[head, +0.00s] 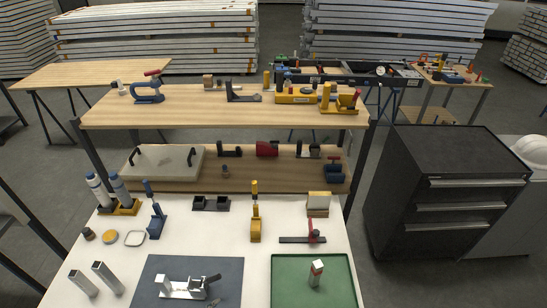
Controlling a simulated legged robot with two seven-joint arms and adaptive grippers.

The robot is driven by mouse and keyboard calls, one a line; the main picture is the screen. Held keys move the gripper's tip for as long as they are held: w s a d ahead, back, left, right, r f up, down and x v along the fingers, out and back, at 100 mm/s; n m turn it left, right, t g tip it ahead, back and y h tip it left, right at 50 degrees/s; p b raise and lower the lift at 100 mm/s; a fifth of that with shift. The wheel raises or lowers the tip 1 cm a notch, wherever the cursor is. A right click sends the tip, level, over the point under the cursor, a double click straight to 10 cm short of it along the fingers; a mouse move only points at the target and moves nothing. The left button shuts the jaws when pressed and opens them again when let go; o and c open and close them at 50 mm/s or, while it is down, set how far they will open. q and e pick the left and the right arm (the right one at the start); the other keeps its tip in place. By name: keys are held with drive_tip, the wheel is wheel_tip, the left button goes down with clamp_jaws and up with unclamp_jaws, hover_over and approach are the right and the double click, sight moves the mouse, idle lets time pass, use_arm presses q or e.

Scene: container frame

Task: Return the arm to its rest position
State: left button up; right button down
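Neither of my arms nor grippers shows in the head view. The white workbench top (200,256) in front of me is seen with no arm over it. A dark blue-grey mat (221,267) lies at its front middle, with a white and metal fixture (186,287) on it. A green tray (283,301) lies to the right of the mat, and a small upright block with a red and white top (316,274) stands in it.
Two metal tubes (108,277) stand at the front left. Bottles (98,189), a blue clamp (156,222), a yellow clamp (255,222) and a red-and-black clamp (303,239) stand behind. Wooden shelves (220,113) rise at the back; a black drawer cabinet (430,190) stands right.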

use_arm(q)
drive_tip(key=s+a+f+n+g+y, duration=0.1)
drive_tip(key=s+a+f+n+g, duration=0.15)
drive_tip(key=s+n, duration=0.3)
drive_tip(key=s+a+f+n+g+y, duration=0.1)
drive_tip(key=s+f+n+g, duration=0.15)
drive_tip(key=s+n, duration=0.35)
drive_tip(key=s+f+g+b, duration=0.1)
drive_tip(key=s+f+b, duration=0.1)
drive_tip(key=f, duration=1.1)
drive_tip(key=s+f+m+b, duration=0.1)
drive_tip(key=f+b, duration=0.3)
drive_tip(key=f, duration=1)
drive_tip(key=s+a+f+g+b, duration=0.1)
drive_tip(key=s+f+b, duration=0.3)
drive_tip(key=f, duration=0.9)
drive_tip(key=shift+f+m+g, duration=0.15)
drive_tip(key=shift+m+g, duration=0.15)
drive_tip(key=shift+m, duration=0.05)
use_arm(e)
wheel_tip(320, 180, down, 9)
drive_tip(key=shift+s+f, duration=0.15)
drive_tip(key=shift+s, duration=0.25)
